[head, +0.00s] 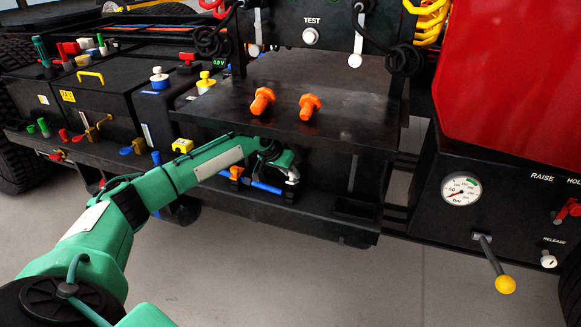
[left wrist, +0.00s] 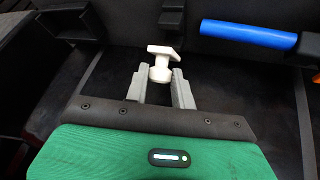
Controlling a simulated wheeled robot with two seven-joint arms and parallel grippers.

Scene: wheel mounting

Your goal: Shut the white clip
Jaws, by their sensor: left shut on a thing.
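The white clip (left wrist: 162,52) stands between the fingertips of my left gripper (left wrist: 160,76) in the left wrist view. Its flat T-shaped head sticks out beyond the fingers, and its lower part is between them. The grey fingers are shut on it. In the head view my left gripper (head: 287,165) reaches under the front of the black worktop, and the white clip (head: 293,175) shows as a small pale piece at its end. The clip's base and what it latches onto are hidden. My right gripper is out of view.
A blue bar (left wrist: 240,34) lies to the right of the clip and also shows in the head view (head: 267,187). Two orange bolts (head: 262,101) (head: 309,106) stand on the black worktop (head: 350,100). A gauge panel (head: 505,195) is at the right.

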